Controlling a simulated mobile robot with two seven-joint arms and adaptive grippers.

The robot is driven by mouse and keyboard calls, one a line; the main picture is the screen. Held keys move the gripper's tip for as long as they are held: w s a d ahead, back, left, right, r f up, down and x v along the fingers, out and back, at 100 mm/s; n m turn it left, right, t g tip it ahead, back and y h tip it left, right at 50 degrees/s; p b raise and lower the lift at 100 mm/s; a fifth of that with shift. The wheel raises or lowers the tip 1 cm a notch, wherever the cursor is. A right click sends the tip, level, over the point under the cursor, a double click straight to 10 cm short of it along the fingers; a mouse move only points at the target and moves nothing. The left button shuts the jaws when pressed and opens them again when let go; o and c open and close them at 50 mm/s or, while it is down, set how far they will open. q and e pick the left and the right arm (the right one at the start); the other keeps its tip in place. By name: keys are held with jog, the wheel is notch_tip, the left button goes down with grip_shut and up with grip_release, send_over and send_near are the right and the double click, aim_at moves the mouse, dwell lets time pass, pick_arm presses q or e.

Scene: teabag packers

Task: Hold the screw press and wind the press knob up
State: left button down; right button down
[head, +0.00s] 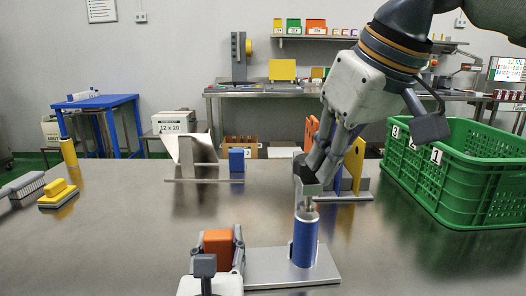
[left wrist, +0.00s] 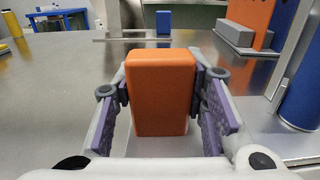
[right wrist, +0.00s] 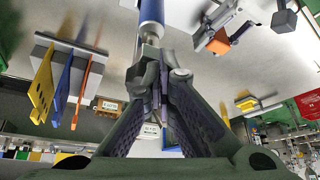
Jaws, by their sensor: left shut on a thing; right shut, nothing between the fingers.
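The screw press has a flat silver base plate (head: 262,268) with an upright blue cylinder (head: 306,240) and a metal screw top (head: 307,208). My left gripper (head: 218,238) is shut on the orange block (left wrist: 162,95) at the left of the press, one finger on each side. The blue cylinder (left wrist: 302,95) also shows at the right edge of the left wrist view. My right gripper (head: 307,182) points down just above the screw top, its fingers shut with nothing between them. In the right wrist view its fingertips are close to the metal screw (right wrist: 150,45). I cannot make out the knob separately.
A green crate (head: 470,180) stands at the right. A rack with colored plates (head: 354,165) is behind the press. A grey stand (head: 198,158) and blue block (head: 237,160) are farther back. Brushes (head: 58,193) lie at the left. The table's left middle is clear.

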jog(key=shift+w+d, duration=0.1)
jog(key=shift+d, duration=0.15)
jog(key=shift+w+d+f, duration=0.1)
jog(key=shift+w+d, duration=0.2)
jog(key=shift+d, duration=0.2)
jog(key=shift+w+d+f, duration=0.1)
jog(key=shift+w+d, duration=0.15)
jog(key=shift+d, duration=0.25)
jog(key=shift+w+d, duration=0.1)
notch_tip(320, 180, up, 6)
jog(key=shift+s+d+r, duration=0.15)
jog(key=shift+s+d, duration=0.05)
dwell(0.4)
